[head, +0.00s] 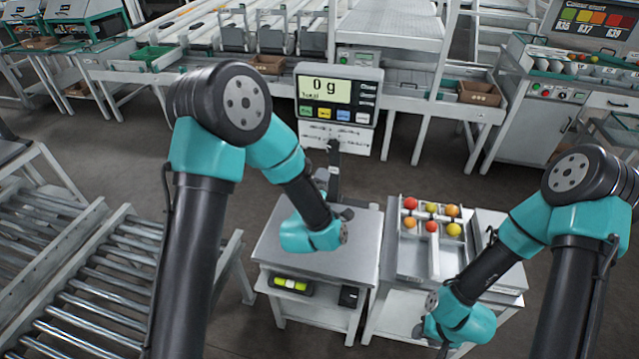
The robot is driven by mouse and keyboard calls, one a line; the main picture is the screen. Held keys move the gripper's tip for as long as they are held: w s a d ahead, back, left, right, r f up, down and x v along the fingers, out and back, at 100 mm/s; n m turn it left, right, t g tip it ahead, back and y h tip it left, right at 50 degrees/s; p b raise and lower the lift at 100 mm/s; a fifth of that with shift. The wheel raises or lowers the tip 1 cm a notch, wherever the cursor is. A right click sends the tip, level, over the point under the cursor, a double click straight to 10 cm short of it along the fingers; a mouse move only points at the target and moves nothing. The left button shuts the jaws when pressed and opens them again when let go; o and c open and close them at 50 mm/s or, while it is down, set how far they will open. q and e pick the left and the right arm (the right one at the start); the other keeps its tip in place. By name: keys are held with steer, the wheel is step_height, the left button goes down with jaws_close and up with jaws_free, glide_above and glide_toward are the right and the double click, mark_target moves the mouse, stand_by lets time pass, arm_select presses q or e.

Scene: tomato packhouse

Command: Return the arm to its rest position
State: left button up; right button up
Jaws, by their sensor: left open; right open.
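My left arm (288,165) reaches over the scale's steel platform (355,255). My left gripper (345,213) is mostly hidden behind its own wrist above the platform, and no object shows in it. My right arm (497,262) bends down at the right. My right gripper (440,338) is open and empty, low in front of the white stand, partly covered by its wrist. The scale display (338,92) reads 0 g. A sectioned tray (405,262) to the right of the scale holds red, orange and yellow tomatoes (431,226) in two rows.
A roller conveyor (95,290) stands at the left. A yellow-green device (290,284) lies on the shelf under the scale. Sorting benches with a green crate (150,58) and a brown box (480,93) run along the back. A grading console (590,75) stands at the back right.

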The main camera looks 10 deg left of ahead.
arm_select(q)
steer(key=s+a+f+m+g, duration=0.2)
steer(key=s+f+g, duration=0.1)
steer(key=f, duration=0.3)
steer(key=s+a+f+m+g+h, duration=0.1)
steer(key=s+a+f+m+g, duration=0.1)
steer(key=f, duration=0.4)
steer(key=s+a+f+m+g, duration=0.2)
steer(key=s+f+m+g, duration=0.1)
steer(key=f, duration=0.3)
steer(key=shift+s+a+f+g, duration=0.1)
steer(key=shift+s+a+g, duration=0.05)
steer(key=shift+s+g, duration=0.15)
steer(key=shift+s+a+f+g, duration=0.1)
steer(key=shift+s+g, duration=0.1)
steer(key=shift+s, duration=0.15)
steer(key=s+a+f+m+g+h, duration=0.1)
steer(key=s+f+g, duration=0.3)
steer(key=s, duration=0.4)
steer(key=s+a+f+m+g, duration=0.2)
steer(key=s+f+m+g, duration=0.2)
steer(key=s, duration=0.4)
steer(key=shift+s+a+f+m+h, duration=0.25)
steer(key=shift+s+a+m+h, duration=0.05)
steer(key=shift+s+a+h, duration=0.1)
